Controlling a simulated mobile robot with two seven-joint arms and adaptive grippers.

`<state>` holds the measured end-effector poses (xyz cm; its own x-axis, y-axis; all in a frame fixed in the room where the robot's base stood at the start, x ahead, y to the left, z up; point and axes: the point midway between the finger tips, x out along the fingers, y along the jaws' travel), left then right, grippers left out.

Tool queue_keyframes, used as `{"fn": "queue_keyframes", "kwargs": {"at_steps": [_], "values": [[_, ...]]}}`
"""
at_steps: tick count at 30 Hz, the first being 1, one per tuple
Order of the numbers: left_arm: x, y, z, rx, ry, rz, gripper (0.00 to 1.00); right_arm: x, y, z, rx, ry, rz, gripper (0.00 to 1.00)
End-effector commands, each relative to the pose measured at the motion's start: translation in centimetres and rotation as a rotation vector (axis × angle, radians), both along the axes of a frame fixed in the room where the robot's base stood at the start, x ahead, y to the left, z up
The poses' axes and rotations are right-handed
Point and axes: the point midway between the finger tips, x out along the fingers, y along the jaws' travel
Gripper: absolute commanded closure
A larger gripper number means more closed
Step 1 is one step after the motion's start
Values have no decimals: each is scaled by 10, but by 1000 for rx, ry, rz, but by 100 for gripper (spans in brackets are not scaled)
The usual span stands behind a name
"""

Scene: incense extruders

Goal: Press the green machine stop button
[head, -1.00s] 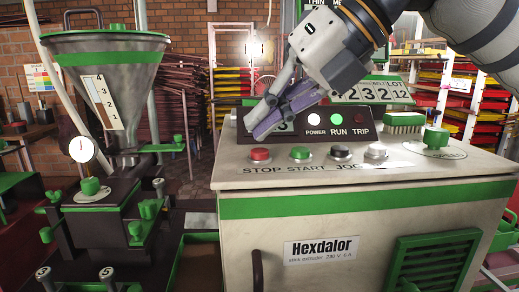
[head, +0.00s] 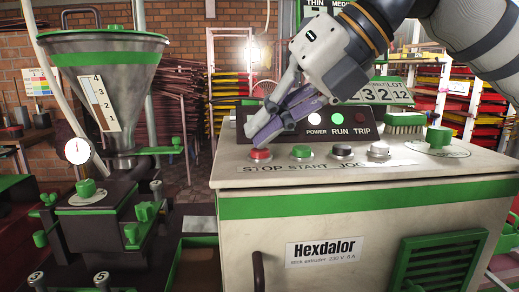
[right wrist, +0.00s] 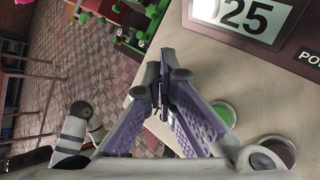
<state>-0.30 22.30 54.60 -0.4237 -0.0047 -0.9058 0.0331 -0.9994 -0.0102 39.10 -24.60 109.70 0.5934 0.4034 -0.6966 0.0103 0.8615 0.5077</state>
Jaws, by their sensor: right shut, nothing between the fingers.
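The green-striped Hexdalor machine (head: 370,205) stands in front of me in the head view. Its red stop button (head: 260,155) is at the left of a button row, above the printed word STOP. My right gripper (head: 255,138) is shut and empty, its purple fingers tilted down just above the stop button. A small gap or contact cannot be told. In the right wrist view, the shut fingertips (right wrist: 160,85) hide the stop button. The green start button (right wrist: 222,115) shows beside them. The RUN lamp (head: 338,118) glows green. My left gripper is out of view.
A black button (head: 341,151) and a white button (head: 378,150) continue the row to the right. A brush (head: 404,122) and a green knob (head: 438,138) sit farther right on the top. A hopper machine (head: 108,100) stands at left.

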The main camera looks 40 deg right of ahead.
Motion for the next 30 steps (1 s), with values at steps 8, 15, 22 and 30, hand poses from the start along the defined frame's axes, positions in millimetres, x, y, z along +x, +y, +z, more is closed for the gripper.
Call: {"fn": "queue_keyframes", "kwargs": {"at_steps": [8, 15, 22, 30], "values": [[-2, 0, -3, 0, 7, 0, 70, 0, 0, -4, 0, 2, 0, 100], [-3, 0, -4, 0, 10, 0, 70, 0, 0, -6, -1, 1, 0, 100], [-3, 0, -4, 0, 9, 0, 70, 0, 0, -5, -1, 1, 0, 100], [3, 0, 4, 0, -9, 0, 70, 0, 0, 11, -1, -2, -1, 100]]}}
